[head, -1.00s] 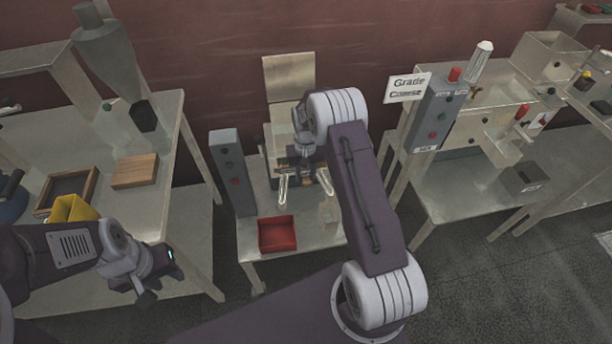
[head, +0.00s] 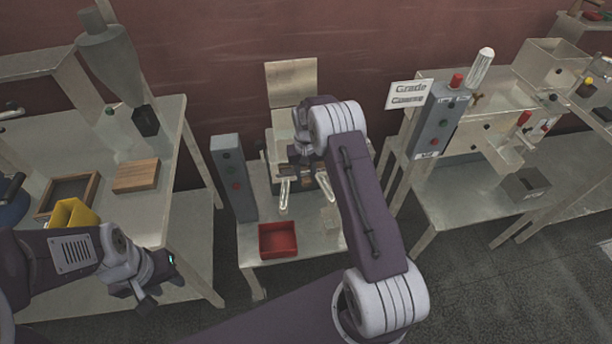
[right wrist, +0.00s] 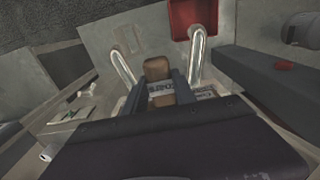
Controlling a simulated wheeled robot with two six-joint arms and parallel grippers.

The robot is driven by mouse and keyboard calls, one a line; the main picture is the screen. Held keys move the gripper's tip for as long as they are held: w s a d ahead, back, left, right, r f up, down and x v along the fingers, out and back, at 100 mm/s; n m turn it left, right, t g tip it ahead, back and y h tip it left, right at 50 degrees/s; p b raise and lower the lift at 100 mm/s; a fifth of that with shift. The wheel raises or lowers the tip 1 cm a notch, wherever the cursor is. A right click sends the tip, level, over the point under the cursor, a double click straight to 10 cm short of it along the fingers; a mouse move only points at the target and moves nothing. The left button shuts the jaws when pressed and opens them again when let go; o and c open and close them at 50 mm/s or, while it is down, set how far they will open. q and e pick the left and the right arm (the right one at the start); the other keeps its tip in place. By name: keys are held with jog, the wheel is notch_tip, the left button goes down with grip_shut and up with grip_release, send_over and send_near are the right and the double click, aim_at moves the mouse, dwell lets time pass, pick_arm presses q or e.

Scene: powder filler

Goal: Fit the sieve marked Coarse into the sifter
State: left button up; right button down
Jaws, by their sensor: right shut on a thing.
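The sifter (head: 283,132) stands on the middle table, with an upright metal plate (head: 291,82) at its back and two pale curved bars (head: 284,192) at its front. My right gripper (head: 308,172) is over it, seen from behind my arm. In the right wrist view the gripper (right wrist: 176,88) is shut on the sieve's brown handle (right wrist: 157,68). A label partly reading "Coarse" (right wrist: 163,100) shows by the fingers. The sieve's frame is mostly hidden, so I cannot tell how far it sits in the sifter. My left gripper (head: 160,283) is open and empty, low at the left.
A red tray (head: 278,240) sits at the middle table's front and a grey control box (head: 231,175) at its left. A "Grade Coarse" sign (head: 408,94) stands at the right.

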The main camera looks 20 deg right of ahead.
jog(key=shift+w+d, duration=0.2)
jog(key=shift+w, duration=0.6)
jog(key=c, duration=0.9)
grip_release()
notch_tip(320, 180, up, 9)
jog(key=shift+r+b, duration=0.1)
jog(key=shift+b, duration=0.65)
